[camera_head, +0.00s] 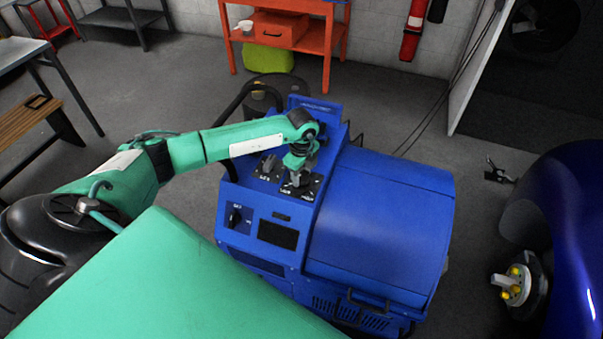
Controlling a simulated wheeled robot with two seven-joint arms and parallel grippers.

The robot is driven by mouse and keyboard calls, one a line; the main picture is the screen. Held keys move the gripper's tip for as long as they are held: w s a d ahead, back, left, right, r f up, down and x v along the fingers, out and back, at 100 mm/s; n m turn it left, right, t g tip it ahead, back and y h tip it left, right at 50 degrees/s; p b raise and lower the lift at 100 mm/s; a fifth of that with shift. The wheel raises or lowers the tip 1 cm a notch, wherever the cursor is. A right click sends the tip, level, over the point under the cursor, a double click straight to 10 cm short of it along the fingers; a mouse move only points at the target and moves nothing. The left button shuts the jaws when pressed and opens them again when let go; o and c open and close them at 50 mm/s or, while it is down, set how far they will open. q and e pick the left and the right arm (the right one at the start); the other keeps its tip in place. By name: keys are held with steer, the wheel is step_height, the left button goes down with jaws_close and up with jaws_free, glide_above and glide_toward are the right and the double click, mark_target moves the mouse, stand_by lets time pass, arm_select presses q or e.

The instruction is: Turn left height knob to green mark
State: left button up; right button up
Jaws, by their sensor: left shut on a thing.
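The blue hub dynamometer (380,215) stands in the middle of the floor. Its sloped top panel has two dark dial plates side by side. The left-hand plate carries a grey knob (267,163) that stands free. My left gripper (296,180) points down over the right-hand plate (312,187) and is shut on the knob there. The gripper hides most of that knob. The plates' labels are too small to read, and I cannot make out a green mark. My right gripper is not in view.
A black selector knob (235,215) and a dark screen (278,234) are on the machine's lower front. A red workbench (325,40) stands behind. A dark blue car body (575,200) with a hub (513,284) is at right. Grey floor lies between.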

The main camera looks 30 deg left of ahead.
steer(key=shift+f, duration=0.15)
